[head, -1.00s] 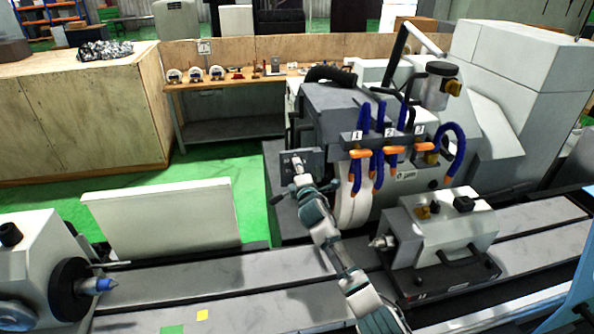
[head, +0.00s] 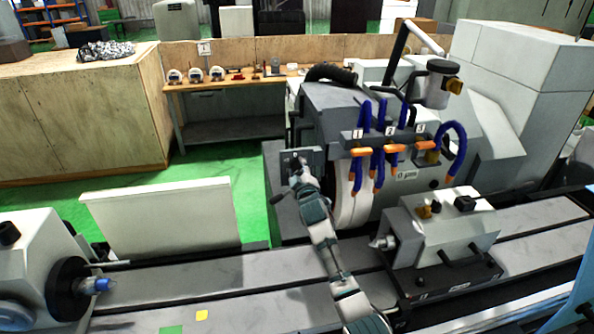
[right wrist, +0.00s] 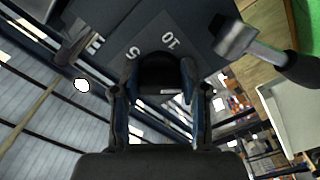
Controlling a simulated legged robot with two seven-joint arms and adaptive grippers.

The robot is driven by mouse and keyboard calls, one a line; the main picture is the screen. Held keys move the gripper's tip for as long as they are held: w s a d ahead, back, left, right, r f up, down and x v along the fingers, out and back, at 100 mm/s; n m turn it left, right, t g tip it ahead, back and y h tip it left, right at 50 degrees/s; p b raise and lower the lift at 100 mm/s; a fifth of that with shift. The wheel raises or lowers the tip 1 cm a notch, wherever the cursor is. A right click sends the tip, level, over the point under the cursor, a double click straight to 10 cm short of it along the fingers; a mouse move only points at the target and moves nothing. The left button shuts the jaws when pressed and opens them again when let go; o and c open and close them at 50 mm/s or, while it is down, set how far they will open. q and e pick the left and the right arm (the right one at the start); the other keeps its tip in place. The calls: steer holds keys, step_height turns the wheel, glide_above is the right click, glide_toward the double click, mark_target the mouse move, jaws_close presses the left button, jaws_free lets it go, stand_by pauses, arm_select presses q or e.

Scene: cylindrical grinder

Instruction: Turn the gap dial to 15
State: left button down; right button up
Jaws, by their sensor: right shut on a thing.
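The gap dial (right wrist: 158,72) is a black round knob on a dark grey plate (right wrist: 125,30) with white marks; "5" and "10" can be read in the right wrist view, and a letter like "E" sits further left. No "15" is visible there. My right gripper (right wrist: 156,88) has its fingers on both sides of the knob and is shut on it. In the head view my right gripper (head: 296,166) is at the small grey panel (head: 315,158) on the grinder's left face, and it hides most of the dial. My left gripper is not in view.
A lever with a dark grip (right wrist: 245,45) sticks out close to the right of the dial. Coolant hoses (head: 380,150) and the grinding wheel (head: 352,205) are right of my arm. The workhead centre (head: 98,285) is at far left.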

steer(key=shift+f+m, duration=0.6)
steer(key=shift+f, duration=0.1)
steer(key=o, duration=1)
steer(key=shift+o, duration=0.5)
steer(key=shift+d+r, duration=0.1)
steer(key=shift+r, duration=0.15)
steer(key=shift+s+r, duration=0.15)
steer(key=s+d, duration=0.2)
steer(key=s, duration=0.9)
steer(key=shift+s+d+f, duration=0.15)
steer(key=shift+f, duration=0.05)
